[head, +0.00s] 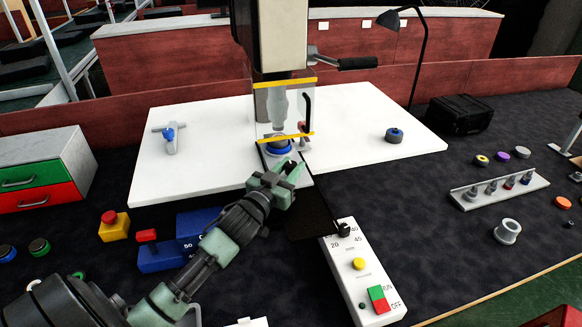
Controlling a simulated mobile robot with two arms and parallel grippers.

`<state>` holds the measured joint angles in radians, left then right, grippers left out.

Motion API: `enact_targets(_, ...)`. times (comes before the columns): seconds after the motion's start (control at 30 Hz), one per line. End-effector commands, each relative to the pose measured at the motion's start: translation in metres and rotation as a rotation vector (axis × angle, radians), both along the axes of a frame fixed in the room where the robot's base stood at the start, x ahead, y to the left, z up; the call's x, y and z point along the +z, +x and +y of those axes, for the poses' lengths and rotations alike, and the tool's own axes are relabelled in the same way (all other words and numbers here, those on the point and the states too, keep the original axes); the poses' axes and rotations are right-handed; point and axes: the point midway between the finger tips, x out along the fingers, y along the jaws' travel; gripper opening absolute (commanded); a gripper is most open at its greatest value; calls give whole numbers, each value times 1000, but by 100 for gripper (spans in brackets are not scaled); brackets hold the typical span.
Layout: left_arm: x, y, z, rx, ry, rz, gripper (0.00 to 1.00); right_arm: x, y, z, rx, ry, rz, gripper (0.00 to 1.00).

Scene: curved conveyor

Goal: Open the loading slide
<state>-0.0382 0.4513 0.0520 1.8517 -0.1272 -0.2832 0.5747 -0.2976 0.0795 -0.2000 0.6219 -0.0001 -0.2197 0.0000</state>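The press-like machine (280,30) stands on a white base plate (210,135) in the head view. Its clear guard with yellow bands (285,80) is in front of the press head. A blue round part (279,147) sits under the guard, at the back end of what looks like the dark loading slide (315,212). The slide runs from the machine toward the control box. My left gripper (289,166) is at the front of the machine, just below the guard, with its green fingers apart. Whether it touches the slide cannot be told. My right gripper is not in view.
A white control box (362,272) with knob, yellow button and red-green switch stands in front, right of my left arm. Blue boxes (195,232) and a red-yellow button (114,225) lie left. A lamp (416,60) and a peg rack (499,190) are right.

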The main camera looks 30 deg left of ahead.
Motion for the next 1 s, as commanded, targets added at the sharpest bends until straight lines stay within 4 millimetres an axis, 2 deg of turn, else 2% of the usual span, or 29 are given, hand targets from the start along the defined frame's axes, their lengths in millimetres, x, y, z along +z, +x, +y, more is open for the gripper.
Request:
enact_targets(0.23,0,0,0,0,0,0,0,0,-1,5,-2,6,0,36)
enact_targets(1.0,0,0,0,0,-1,0,0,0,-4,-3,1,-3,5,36)
